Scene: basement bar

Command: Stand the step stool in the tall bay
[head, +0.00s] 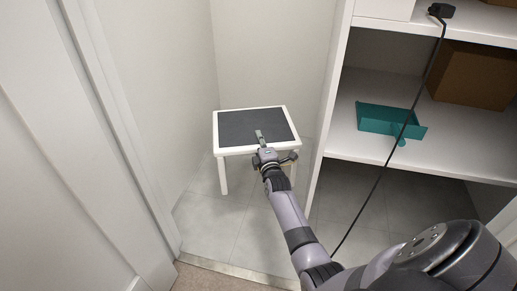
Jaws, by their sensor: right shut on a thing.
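The step stool (240,121) has a dark grey top with a white rim and white legs. It is upright in the narrow tall bay (205,222), left of the shelves, near the bay's back corner. My right gripper (262,141) is at the stool's front edge, shut on the rim, with one finger lying over the dark top. The other finger is hidden under the rim. Two front legs show, reaching down to or close to the tiled floor; I cannot tell whether they touch it. My left gripper is not in view.
A shelf unit (460,165) stands at the right, holding a teal dustpan (385,120) and a cardboard box (475,75). A black cable (405,122) hangs in front of it. A white door (60,170) is at the left. Bare tiles lie before the stool.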

